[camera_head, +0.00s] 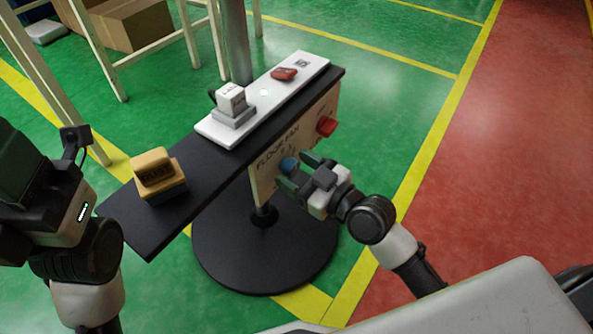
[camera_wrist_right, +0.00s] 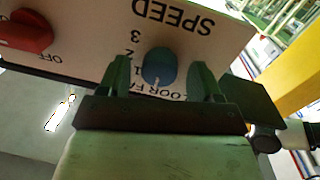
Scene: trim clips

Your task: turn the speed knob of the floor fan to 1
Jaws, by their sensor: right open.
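The blue speed knob (camera_head: 289,164) is on the light upright panel (camera_head: 267,184) marked FLOOR FAN. My right gripper (camera_head: 297,170) is open at the panel, one finger on each side of the knob. In the right wrist view the knob (camera_wrist_right: 158,66) lies between the two green fingertips (camera_wrist_right: 160,80); contact cannot be told. SPEED and the digits 3, 2, 1 read upside down there. A pale mark shows at the knob's lower edge, but its setting is unclear. My left gripper (camera_head: 22,165) is partly in view at the left edge; its fingers are unclear.
A red switch (camera_head: 326,126), near OFF in the wrist view, is on the same panel. The dark shelf (camera_head: 205,187) above bears a yellow-and-dark block (camera_head: 155,175) and a white strip (camera_head: 268,97) with small parts. A round black base (camera_head: 265,262) stands below.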

